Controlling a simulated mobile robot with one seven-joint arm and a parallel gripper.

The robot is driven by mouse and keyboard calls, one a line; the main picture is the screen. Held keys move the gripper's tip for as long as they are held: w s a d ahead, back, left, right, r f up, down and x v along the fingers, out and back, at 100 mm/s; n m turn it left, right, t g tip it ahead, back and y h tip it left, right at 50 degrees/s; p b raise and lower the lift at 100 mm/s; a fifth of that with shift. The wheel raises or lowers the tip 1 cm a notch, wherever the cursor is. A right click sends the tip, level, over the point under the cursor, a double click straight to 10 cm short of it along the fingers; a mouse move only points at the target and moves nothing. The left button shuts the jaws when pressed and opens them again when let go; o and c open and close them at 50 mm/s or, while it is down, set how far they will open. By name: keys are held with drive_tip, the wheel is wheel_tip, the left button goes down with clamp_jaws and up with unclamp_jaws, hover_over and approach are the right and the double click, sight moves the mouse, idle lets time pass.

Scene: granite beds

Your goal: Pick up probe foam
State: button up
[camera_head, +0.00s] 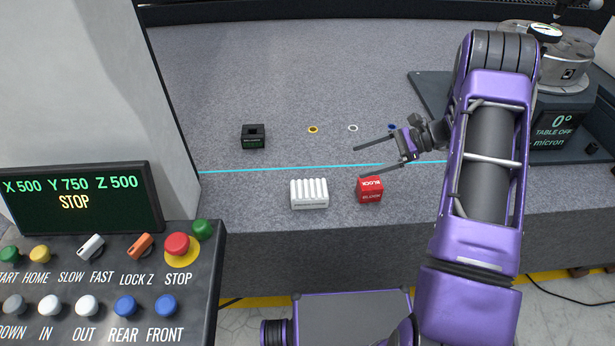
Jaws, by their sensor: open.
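No label that I can read marks the probe foam. A white ribbed block (309,194) sits near the front edge of the granite bed, with small lettering too blurred to read.
A red block (369,189) lies right of the white one. Yellow (313,129), white (353,128) and blue (392,127) rings lie farther back. A cyan line (270,170) crosses the granite bed (230,80). A control panel (100,285) stands left; a rotary table (560,115) stands right.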

drive_tip(key=shift+s+d+f, duration=0.2)
drive_tip(key=shift+s+f, duration=0.2)
drive_tip(key=shift+f, duration=0.25)
drive_tip(key=shift+a+f, duration=0.15)
drive_tip(key=shift+f, duration=0.1)
approach(307, 188)
drive_tip(key=x, duration=0.4)
drive_tip(key=shift+w+a, duration=0.2)
drive_tip(key=shift+a, duration=0.25)
drive_tip(key=shift+f+b+x, duration=0.2)
drive_tip(key=shift+b+x, duration=0.1)
drive_tip(key=shift+x, duration=2.4)
drive_tip(key=shift+s+d, duration=0.1)
drive_tip(key=shift+s, duration=0.05)
